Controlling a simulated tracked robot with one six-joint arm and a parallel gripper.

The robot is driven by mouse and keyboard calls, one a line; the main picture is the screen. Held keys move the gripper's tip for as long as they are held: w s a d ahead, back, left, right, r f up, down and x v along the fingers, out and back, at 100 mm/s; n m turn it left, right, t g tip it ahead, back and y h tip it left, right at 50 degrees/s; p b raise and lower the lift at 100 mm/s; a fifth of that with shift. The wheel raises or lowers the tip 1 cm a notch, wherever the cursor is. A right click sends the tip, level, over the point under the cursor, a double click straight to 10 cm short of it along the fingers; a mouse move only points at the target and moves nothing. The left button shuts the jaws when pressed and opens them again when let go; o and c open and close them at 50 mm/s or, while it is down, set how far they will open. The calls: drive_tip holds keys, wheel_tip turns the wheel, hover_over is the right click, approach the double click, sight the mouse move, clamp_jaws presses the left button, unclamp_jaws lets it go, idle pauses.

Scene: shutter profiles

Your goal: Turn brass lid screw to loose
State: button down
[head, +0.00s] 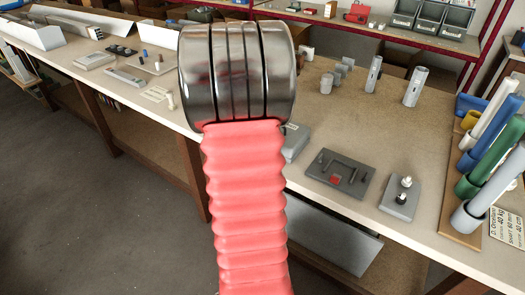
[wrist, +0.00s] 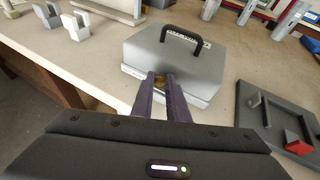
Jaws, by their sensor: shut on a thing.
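In the wrist view a grey metal box (wrist: 200,62) with a black handle (wrist: 186,38) on its lid stands on the workbench. The brass lid screw (wrist: 159,79) shows as a small brass spot at the box's near left side. The two dark purple fingers of my gripper (wrist: 160,82) are shut on it, and they hide most of it. How far the screw is turned cannot be seen. In the head view only a right-hand edge of the box (head: 297,143) shows. My red-sleeved arm hides the rest, the screw and my gripper.
A dark plate with a red block (head: 339,174) lies right of the box. A smaller grey plate with white knobs (head: 400,195) lies farther right. Coloured tubes (head: 485,165) stand at the bench's right end. Pale U-shaped blocks (wrist: 75,24) stand left of the box.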

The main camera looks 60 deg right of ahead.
idle(0.4)
drive_tip(key=c, duration=1.7)
unclamp_jaws()
drive_tip(key=shift+c, duration=0.2)
drive_tip(key=shift+w+m+g+h, duration=0.15)
drive_tip(key=shift+w+m+g, duration=0.1)
drive_tip(key=shift+m+g, duration=0.7)
drive_tip(key=shift+w+m+g+h, duration=0.15)
drive_tip(key=shift+w+m+g, duration=0.1)
drive_tip(key=shift+m+g, duration=0.65)
drive_tip(key=shift+w+m+g, duration=0.15)
drive_tip(key=shift+m+g, duration=0.4)
drive_tip(key=shift+g, duration=0.4)
